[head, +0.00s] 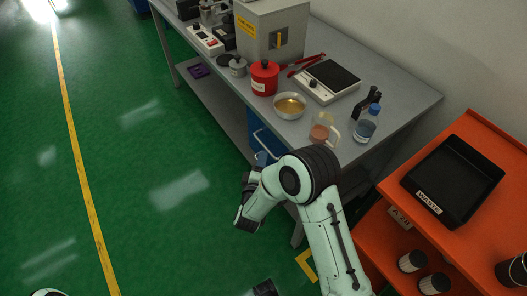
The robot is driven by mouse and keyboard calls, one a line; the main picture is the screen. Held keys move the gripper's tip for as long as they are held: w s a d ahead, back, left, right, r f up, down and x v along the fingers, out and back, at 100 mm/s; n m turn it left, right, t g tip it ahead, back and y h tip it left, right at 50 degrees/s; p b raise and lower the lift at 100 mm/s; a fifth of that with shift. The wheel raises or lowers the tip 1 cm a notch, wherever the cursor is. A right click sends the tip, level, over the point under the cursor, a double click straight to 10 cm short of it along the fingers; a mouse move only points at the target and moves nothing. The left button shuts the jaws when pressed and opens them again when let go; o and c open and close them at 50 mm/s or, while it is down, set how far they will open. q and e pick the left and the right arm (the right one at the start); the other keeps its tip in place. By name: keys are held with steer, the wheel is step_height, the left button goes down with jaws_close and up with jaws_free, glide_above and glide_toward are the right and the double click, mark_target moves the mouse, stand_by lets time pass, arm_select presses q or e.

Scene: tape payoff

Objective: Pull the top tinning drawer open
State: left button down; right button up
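Under the grey workbench, a blue drawer unit (259,157) shows in part, with a pale bar handle (264,146) on its front. My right arm hides much of the unit, so I cannot make out each drawer or see whether one stands open. My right gripper (244,222) is at the end of the pale green arm, in front of the bench, left of and nearer than the handle, and apart from it in the picture. Its fingers are too dark and small to tell open from shut. My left gripper cannot be made out.
The workbench (405,103) carries a red canister (264,78), a metal bowl (289,106), a hot plate (328,81), beakers and a blue-capped bottle (367,124). An orange cart (478,140) with a black waste tray (453,180) stands at right. Green floor (150,170) at left is clear.

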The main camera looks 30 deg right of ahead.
mark_target(265, 148)
steer(key=x, duration=0.5)
steer(key=shift+w+d+f, duration=0.1)
steer(key=shift+w+d, duration=0.05)
steer(key=shift+w, duration=0.15)
jaws_close()
stand_by(1.1)
